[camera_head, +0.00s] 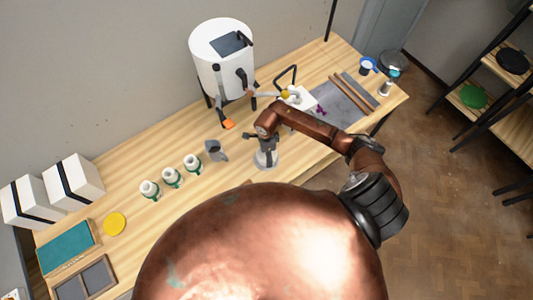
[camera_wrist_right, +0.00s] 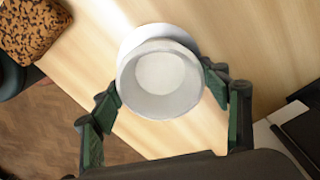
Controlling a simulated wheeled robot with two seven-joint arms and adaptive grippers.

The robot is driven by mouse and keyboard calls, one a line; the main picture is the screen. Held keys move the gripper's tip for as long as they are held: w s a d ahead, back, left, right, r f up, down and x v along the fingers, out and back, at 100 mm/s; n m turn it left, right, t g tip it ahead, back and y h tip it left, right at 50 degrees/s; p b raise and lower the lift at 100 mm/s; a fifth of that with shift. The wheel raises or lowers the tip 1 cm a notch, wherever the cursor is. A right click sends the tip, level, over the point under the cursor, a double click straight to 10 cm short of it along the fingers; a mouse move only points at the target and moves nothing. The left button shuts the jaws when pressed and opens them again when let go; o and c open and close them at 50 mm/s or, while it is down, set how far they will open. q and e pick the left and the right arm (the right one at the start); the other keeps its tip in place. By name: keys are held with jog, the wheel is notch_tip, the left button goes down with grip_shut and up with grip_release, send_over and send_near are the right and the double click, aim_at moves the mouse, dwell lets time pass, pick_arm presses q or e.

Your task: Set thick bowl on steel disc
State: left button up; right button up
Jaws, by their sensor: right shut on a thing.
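The thick white bowl (camera_wrist_right: 160,100) sits between the fingers of my right gripper (camera_wrist_right: 163,90) in the right wrist view, its open rim toward the camera. The green-padded fingers are shut on its sides. A pale round surface (camera_wrist_right: 152,34) shows behind the bowl's far side; it looks like the steel disc, but I cannot tell whether the bowl touches it. In the head view my right gripper (camera_head: 264,139) points down over a pale grey disc (camera_head: 265,161) on the bench and hides most of the bowl. My left gripper is not in view.
A dark jug (camera_head: 216,150) and several white-and-green bottles (camera_head: 171,178) stand to the left on the wooden bench (camera_head: 140,160). A large white drum (camera_head: 220,62) stands behind. Wooden rods (camera_head: 346,95) and a grey mat (camera_head: 335,106) lie to the right.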

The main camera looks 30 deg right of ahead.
jog(key=o, duration=0.9)
jog(key=shift+f, duration=0.15)
jog(key=o, duration=0.5)
jog(key=shift+r, duration=0.2)
jog(key=shift+r, duration=0.3)
notch_tip(320, 180, up, 12)
jog(key=shift+f+b, duration=0.25)
jog(key=shift+b, duration=0.9)
